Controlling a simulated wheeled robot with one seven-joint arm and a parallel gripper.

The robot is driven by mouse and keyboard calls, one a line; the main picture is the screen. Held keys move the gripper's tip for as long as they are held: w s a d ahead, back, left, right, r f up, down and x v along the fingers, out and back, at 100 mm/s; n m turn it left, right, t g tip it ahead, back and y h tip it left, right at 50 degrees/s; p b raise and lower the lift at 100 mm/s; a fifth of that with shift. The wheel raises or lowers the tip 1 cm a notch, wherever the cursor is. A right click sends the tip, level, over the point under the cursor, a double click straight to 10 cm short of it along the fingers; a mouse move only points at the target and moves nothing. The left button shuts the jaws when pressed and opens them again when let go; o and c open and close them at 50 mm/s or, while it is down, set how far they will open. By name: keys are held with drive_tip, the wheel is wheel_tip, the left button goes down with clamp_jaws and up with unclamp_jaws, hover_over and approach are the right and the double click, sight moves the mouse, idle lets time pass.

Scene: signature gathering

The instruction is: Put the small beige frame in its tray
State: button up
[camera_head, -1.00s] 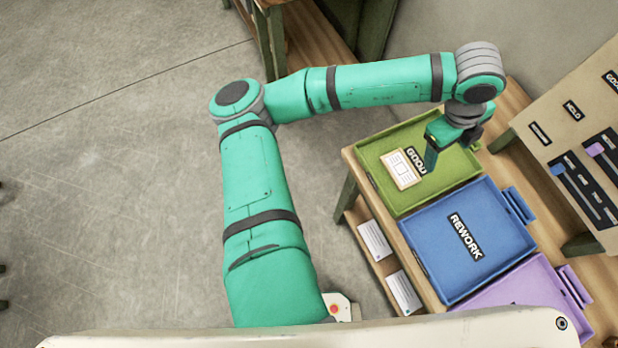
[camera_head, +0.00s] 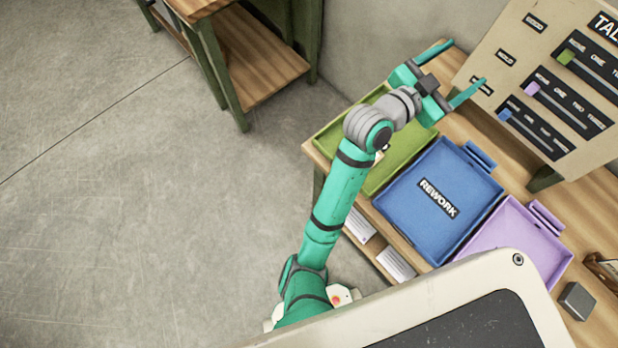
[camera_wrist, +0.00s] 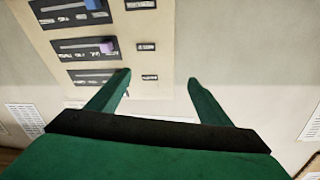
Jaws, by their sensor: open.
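My gripper (camera_head: 467,62) is open, with its two fingers spread and nothing between them. It is raised near the far end of the green tray (camera_head: 398,158), close to the panel with sliders. In the wrist view my gripper (camera_wrist: 160,76) also shows empty, facing the panel and a pale wall. The small beige frame is not visible now; my arm covers part of the green tray, where the frame lay earlier. The blue tray (camera_head: 408,192) is labelled REWORK and looks empty. The purple tray (camera_head: 505,238) stands nearer, partly cut off by my body.
The panel (camera_head: 545,55) with coloured sliders stands behind the trays; it also shows in the wrist view (camera_wrist: 175,35). A dark grey block (camera_head: 577,300) sits at the right. White cards (camera_head: 396,263) lie on the lower shelf. A wooden table (camera_head: 262,60) stands far left.

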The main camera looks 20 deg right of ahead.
drive_tip(key=a+f+n+t+y, duration=0.5)
drive_tip(key=a+f+n, duration=0.3)
drive_tip(key=a, duration=0.4)
drive_tip(key=a+f+n+t+y, duration=0.55)
drive_tip(key=a+f+n, duration=0.25)
drive_tip(key=a, duration=0.3)
drive_tip(key=s+a+f+y, duration=0.2)
drive_tip(key=s+a+y, duration=0.1)
drive_tip(key=s+a, duration=0.8)
drive_tip(key=s+a+f+y, duration=0.3)
drive_tip(key=s+a+y, duration=0.1)
drive_tip(key=s+a, duration=0.6)
drive_tip(key=shift+s+a+f+n, duration=0.3)
drive_tip(key=shift+s+a+n, duration=0.1)
drive_tip(key=shift+s, duration=0.2)
drive_tip(key=shift+d+g, duration=0.1)
drive_tip(key=shift+g, duration=0.15)
